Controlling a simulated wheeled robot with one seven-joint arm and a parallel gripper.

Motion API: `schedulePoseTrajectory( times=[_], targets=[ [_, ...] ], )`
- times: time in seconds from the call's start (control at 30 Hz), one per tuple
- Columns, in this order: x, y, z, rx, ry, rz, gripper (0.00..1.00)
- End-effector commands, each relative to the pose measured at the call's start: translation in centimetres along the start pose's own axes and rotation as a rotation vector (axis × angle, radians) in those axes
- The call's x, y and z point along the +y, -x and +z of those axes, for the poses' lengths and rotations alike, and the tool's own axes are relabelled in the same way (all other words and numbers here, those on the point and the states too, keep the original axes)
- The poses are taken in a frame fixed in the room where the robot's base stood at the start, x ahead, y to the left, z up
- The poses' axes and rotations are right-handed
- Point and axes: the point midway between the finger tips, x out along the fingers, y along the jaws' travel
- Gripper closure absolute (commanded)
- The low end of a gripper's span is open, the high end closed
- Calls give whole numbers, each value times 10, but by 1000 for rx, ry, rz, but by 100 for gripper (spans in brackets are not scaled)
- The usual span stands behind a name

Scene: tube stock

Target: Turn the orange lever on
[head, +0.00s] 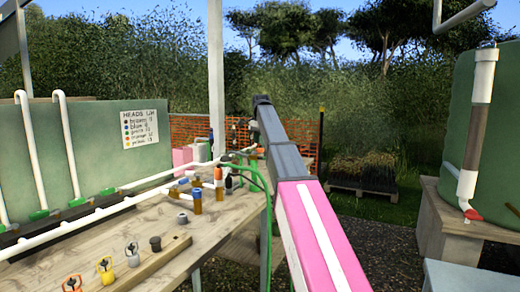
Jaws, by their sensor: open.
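A small orange piece (250,149) shows beside my arm at the far end of the bench, near the white pipe; it may be the lever, but it is too small to tell its position. My pink and grey arm reaches from the lower right up to the middle of the picture. My gripper cannot be made out; the arm's end is hidden behind its own links or blends with the dark shapes there.
The wooden bench (165,222) carries white pipes, green valves and a rail of coloured heads. A green hose (267,205) hangs near my arm. Gravel ground lies open between the bench and the right stand.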

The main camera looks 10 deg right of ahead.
Motion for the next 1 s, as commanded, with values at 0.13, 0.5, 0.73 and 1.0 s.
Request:
schedulePoseTrajectory(
  times=[0.13,0.5,0.73,1.0],
  targets=[
    [1,-22,0,0,0,0,55],
    [0,-38,0,1,0,-1,55],
    [0,-38,0,0,0,-1,81],
    [0,-38,0,0,5,0,100]
  ],
)
